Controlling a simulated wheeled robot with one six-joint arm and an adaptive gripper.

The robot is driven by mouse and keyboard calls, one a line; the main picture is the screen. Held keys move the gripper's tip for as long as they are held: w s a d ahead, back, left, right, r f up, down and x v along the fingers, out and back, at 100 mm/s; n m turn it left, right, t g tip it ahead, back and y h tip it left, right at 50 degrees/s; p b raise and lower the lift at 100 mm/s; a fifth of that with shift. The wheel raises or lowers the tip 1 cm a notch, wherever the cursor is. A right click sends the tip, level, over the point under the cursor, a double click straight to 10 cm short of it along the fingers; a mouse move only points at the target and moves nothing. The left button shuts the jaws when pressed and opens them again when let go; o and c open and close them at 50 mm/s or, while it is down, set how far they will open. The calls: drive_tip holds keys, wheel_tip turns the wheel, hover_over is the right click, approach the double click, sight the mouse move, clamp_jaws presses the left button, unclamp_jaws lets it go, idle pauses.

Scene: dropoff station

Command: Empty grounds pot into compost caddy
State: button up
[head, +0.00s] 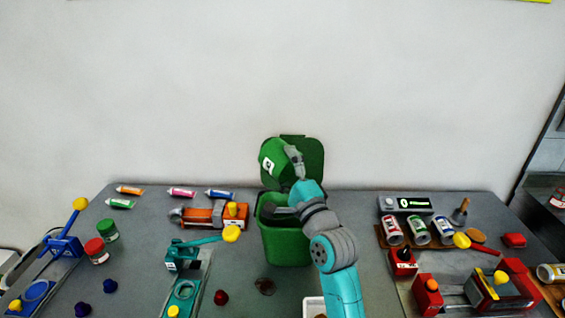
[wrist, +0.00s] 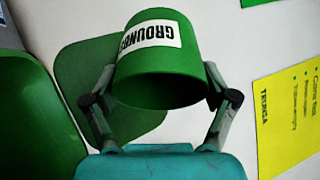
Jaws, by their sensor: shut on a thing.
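The green grounds pot (head: 272,163) is in my gripper (head: 294,160), above the open green compost caddy (head: 286,246) and in front of its raised lid (head: 312,152). The pot is tilted. In the wrist view the pot (wrist: 170,60) sits between my gripper's two fingers (wrist: 162,88), its GROUNDS label upside down and its mouth toward the picture's bottom. I see only dark green inside the mouth; no grounds show. The caddy (wrist: 35,120) is at the left in the wrist view. My arm hides part of its opening in the head view.
An orange device (head: 212,214) and a teal lever device (head: 185,258) stand left of the caddy. Several cans (head: 418,231) and red machines (head: 430,294) stand right. Dark red lumps (head: 222,297) lie in front. A yellow sign (wrist: 288,120) is on the wall.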

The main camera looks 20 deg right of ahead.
drive_tip(key=shift+s+d+f+m+t, duration=0.25)
drive_tip(key=shift+s+m+t, duration=0.3)
drive_tip(key=shift+t, duration=0.45)
drive_tip(key=shift+f+h, duration=0.1)
drive_tip(key=shift+h, duration=0.2)
